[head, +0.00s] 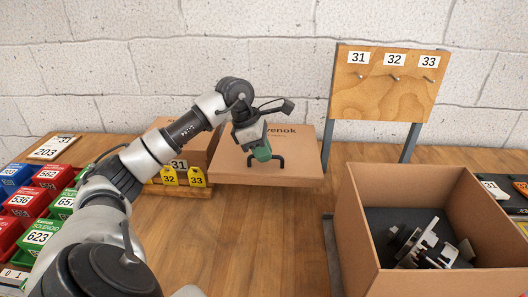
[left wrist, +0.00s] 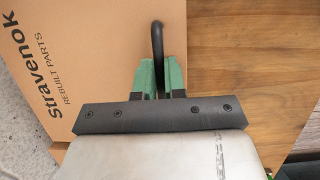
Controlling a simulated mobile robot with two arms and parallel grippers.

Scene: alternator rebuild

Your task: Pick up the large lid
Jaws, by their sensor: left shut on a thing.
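The large lid (head: 303,172) is a flat cardboard lid with a black handle (head: 281,163) and "Stravenok" print. In the head view it is in the middle, above or on the wooden table; I cannot tell if it is clear of the surface. My left gripper (head: 264,157) is over it, with green fingers shut on the handle. In the left wrist view the lid (left wrist: 100,60) fills the left side, and the handle (left wrist: 157,40) runs between the fingertips (left wrist: 160,70). My arm hides part of the lid. My right gripper is not in view.
An open cardboard box (head: 440,284) with metal parts (head: 430,247) stands at the right. A cardboard box (head: 185,136) is behind the lid's left side, near yellow number tags (head: 182,177). A numbered hook board (head: 385,95) stands behind. Coloured bins (head: 40,190) are at the left.

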